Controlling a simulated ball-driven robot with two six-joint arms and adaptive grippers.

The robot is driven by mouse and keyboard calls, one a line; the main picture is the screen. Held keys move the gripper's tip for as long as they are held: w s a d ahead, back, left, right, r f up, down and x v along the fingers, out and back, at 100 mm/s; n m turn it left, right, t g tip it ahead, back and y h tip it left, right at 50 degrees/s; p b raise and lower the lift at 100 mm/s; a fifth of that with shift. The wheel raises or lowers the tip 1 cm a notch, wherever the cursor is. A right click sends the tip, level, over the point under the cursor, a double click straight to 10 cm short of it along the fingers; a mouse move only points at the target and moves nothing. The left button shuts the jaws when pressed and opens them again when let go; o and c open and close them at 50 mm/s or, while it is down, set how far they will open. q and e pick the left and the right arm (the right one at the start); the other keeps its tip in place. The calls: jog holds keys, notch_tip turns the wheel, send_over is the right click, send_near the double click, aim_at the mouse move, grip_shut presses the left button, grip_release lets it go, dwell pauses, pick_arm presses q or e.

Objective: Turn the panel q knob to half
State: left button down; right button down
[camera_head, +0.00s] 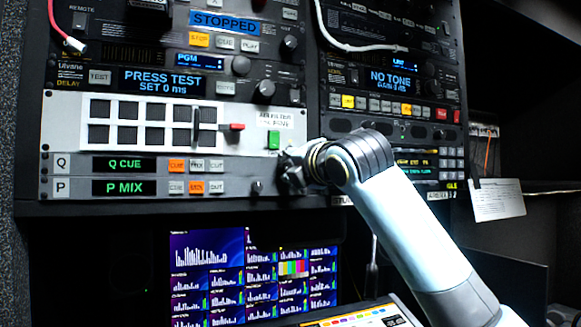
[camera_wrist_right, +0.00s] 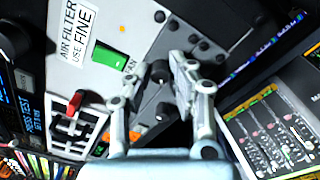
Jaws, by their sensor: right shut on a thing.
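Panel Q (camera_head: 60,163) is the grey strip reading Q CUE on its green display (camera_head: 124,164), with several small buttons beside it. My right gripper (camera_head: 290,168) is at the right end of this strip, and its fingers hide the knob there in the head view. In the right wrist view a dark round knob (camera_wrist_right: 160,72) sits between the two fingers of my right gripper (camera_wrist_right: 157,80), which is shut on it. The knob's pointer is too small to read. My left gripper is not in view.
Panel P (camera_head: 60,187) lies just below, with its own small knob (camera_head: 257,187) close to my gripper. A green switch (camera_head: 273,140) and a red lever (camera_head: 236,127) are above. A white cable (camera_head: 345,45) hangs at the upper right.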

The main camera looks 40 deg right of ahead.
jog(key=shift+f+m, duration=0.15)
jog(key=shift+m, duration=3.25)
jog(key=m, duration=0.7)
jog(key=shift+f+h, duration=0.1)
jog(key=shift+h, duration=0.3)
jog(key=m, duration=1.3)
jog(key=shift+a+f+m+h, duration=0.1)
jog(key=shift+m+h, duration=0.2)
jog(key=shift+m, duration=0.1)
jog(key=c, duration=1.2)
grip_release()
jog(key=v, duration=0.7)
jog(key=shift+s+a, duration=0.1)
jog(key=shift+s, duration=0.1)
